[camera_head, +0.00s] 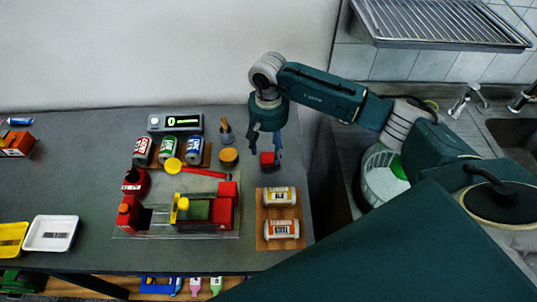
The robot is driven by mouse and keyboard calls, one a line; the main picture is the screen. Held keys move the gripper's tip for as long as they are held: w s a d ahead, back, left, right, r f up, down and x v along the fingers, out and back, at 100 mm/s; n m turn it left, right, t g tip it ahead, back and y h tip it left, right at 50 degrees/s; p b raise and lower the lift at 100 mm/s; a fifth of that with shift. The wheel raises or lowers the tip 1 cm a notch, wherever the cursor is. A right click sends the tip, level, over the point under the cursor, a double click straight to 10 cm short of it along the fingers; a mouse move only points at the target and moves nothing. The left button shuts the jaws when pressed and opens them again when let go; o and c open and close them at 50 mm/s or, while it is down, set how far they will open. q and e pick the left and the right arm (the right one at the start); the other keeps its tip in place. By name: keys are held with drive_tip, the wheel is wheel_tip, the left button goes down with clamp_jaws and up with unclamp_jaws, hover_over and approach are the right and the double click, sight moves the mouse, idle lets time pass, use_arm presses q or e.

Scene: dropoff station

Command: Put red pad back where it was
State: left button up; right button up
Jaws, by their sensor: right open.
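A small red block, which looks like the red pad (268,160), is at the right part of the grey table, just left of its right edge. My right gripper (267,148) is open and points down over it, with the fingertips close around its upper part. I cannot tell whether the fingers touch it. Larger red pieces (228,190) stand on a clear tray (150,230) left of the gripper. My left gripper is not in view.
A wooden board (262,212) with two labelled cans lies in front of the gripper. Several cans, a yellow-brown pot (229,155), a brush and a display box (175,123) stand to the left. A white tray (51,248) lies at front left. A sink (510,130) is at the right.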

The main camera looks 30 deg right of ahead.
sight(268, 156)
wheel_tip(268, 156, up, 9)
drive_tip(key=b, duration=0.2)
drive_tip(key=shift+b, duration=0.4)
drive_tip(key=shift+f, duration=0.15)
idle(0.8)
